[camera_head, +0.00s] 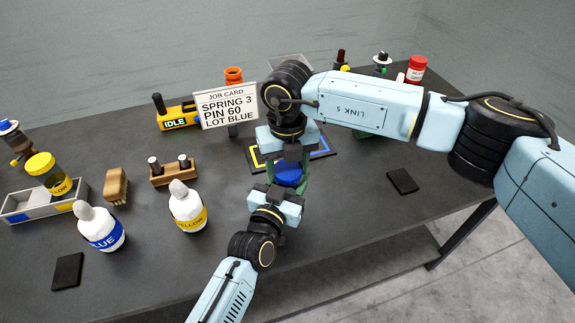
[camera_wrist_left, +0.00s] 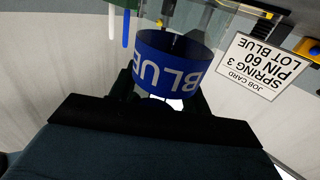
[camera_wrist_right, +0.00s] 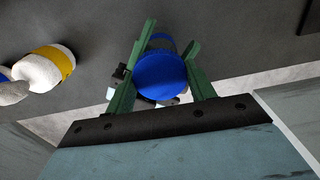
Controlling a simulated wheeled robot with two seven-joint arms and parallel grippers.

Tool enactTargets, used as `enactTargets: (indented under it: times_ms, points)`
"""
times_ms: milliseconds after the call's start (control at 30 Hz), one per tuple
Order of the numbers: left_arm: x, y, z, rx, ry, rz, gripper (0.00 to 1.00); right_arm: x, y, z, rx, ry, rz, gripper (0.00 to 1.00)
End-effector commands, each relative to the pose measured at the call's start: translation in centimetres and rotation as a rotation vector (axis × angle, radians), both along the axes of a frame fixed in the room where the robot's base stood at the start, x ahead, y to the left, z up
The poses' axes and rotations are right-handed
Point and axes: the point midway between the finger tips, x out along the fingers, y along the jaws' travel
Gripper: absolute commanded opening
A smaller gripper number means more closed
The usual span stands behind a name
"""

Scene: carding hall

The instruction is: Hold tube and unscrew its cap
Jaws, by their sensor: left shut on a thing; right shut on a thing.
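The tube shows in the left wrist view as a clear body with a blue band lettered BLUE (camera_wrist_left: 165,68). My left gripper (camera_wrist_left: 165,98) is shut on it; in the head view that gripper (camera_head: 278,190) comes up from the front edge. The tube's round blue cap (camera_wrist_right: 161,76) faces the right wrist camera. My right gripper (camera_wrist_right: 164,68) is shut on the cap, with one green finger on each side. In the head view the right gripper (camera_head: 288,160) is above the left one, with blue (camera_head: 288,174) showing between them. The grippers hide much of the tube.
A job card (camera_head: 228,105) reads SPRING 3, PIN 60, LOT BLUE. A blue-label bottle (camera_head: 101,229) and a yellow-label bottle (camera_head: 188,207) stand left of my left arm. The table's front right is mostly clear.

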Motion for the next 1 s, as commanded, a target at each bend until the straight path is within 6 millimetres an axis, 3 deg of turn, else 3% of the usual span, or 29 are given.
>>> enactTargets:
  times_ms: [200,567,600,733,767,1000]
  points:
    - [-0.02,0.00,-0.05,0.000,0.001,0.000,0.00,0.03,-0.01,0.06,0.000,-0.001,0.281,0.27]
    - [-0.03,-0.01,-0.05,0.000,0.001,0.000,0.00,0.03,0.02,0.06,0.000,-0.001,0.335,0.27]
    - [-0.03,-0.01,-0.05,0.000,0.001,0.000,0.00,0.02,0.03,0.06,0.000,-0.001,0.334,0.56]
    - [-0.03,-0.01,-0.06,0.000,0.001,0.000,0.00,0.01,0.02,0.06,0.000,-0.001,0.333,0.73]
    - [-0.03,-0.01,-0.06,0.000,0.001,0.000,0.00,0.01,0.02,0.05,0.000,-0.001,0.333,0.76]
    - [-0.02,-0.02,-0.06,0.001,0.002,-0.001,0.00,-0.03,0.07,0.09,0.001,0.000,0.333,0.76]
